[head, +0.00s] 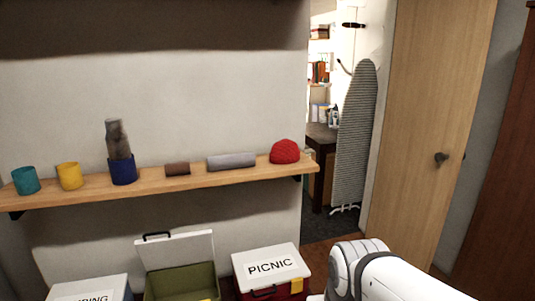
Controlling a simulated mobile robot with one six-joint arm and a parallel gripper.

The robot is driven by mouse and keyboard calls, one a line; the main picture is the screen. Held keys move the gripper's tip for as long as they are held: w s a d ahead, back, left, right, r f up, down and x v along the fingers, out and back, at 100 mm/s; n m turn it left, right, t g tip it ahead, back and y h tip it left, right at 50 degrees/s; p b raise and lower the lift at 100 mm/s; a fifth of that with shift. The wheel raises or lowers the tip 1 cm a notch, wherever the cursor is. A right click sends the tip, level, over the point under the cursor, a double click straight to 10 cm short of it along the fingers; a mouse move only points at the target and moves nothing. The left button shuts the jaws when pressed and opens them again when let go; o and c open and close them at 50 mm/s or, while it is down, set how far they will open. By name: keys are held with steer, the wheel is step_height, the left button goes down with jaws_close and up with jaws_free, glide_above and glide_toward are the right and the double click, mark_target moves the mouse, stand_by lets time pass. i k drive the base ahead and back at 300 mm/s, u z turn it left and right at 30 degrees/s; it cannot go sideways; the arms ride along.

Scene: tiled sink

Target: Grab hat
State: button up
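A red knitted-looking hat (285,151) sits at the right end of a wooden wall shelf (222,184) in the head view. It looks like a rounded dome resting on the shelf top. A white part of my own arm shows at the lower right, below and to the right of the hat and apart from it. My gripper is not visible in this view.
On the shelf stand a teal cup (25,181), a yellow cup (69,176), a blue container (122,170), a brown item (177,169) and a grey roll (231,161). Below are a picnic box (270,263) and an open green box (182,281). A door (425,130) stands right.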

mark_target(285, 152)
steer(key=z, duration=0.05)
steer(key=i, duration=0.95)
